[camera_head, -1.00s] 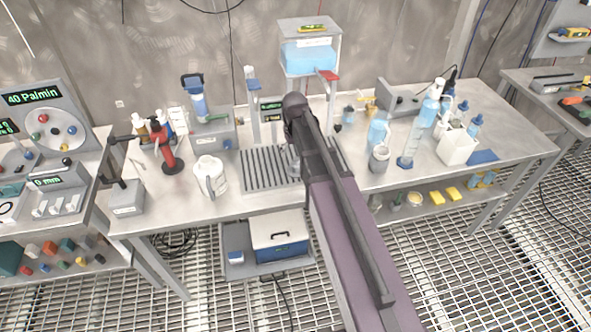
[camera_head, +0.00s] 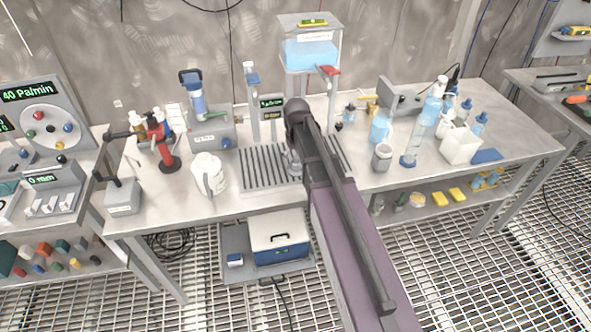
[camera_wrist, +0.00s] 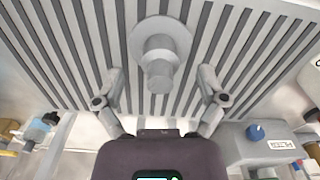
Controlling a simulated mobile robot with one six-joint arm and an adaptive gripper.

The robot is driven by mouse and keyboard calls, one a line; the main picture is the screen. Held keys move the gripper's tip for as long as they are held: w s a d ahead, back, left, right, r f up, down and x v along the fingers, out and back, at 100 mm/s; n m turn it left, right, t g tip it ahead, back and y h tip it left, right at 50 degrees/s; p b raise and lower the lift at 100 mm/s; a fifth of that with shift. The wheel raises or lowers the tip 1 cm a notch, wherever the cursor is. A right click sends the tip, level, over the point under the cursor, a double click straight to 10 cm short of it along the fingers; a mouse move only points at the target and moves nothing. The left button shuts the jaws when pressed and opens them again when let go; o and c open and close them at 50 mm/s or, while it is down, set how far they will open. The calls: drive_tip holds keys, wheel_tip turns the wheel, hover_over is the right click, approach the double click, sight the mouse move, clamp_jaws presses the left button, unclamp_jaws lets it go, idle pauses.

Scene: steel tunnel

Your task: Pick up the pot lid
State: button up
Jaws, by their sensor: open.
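A small pale grey round piece (camera_wrist: 160,38) with a knob-like stem lies on the ribbed grey rack (camera_wrist: 70,50) in the wrist view. It looks like the pot lid, though its full shape is hard to make out. My gripper (camera_wrist: 160,70) is open, with one finger on each side of the stem. No contact between fingers and stem shows. In the head view my arm reaches over the ribbed rack (camera_head: 262,170) and hides most of the gripper and the piece.
A white jug (camera_head: 208,176) stands left of the rack. A red stand (camera_head: 166,158) and a grey device (camera_head: 212,132) are behind it. A clear tank of blue liquid (camera_head: 309,53) stands at the back. Bottles and a white container (camera_head: 459,146) are at right.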

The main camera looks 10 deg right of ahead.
drive_tip(key=shift+f+b, duration=0.45)
drive_tip(key=shift+f, duration=0.3)
drive_tip(key=c, duration=1.3)
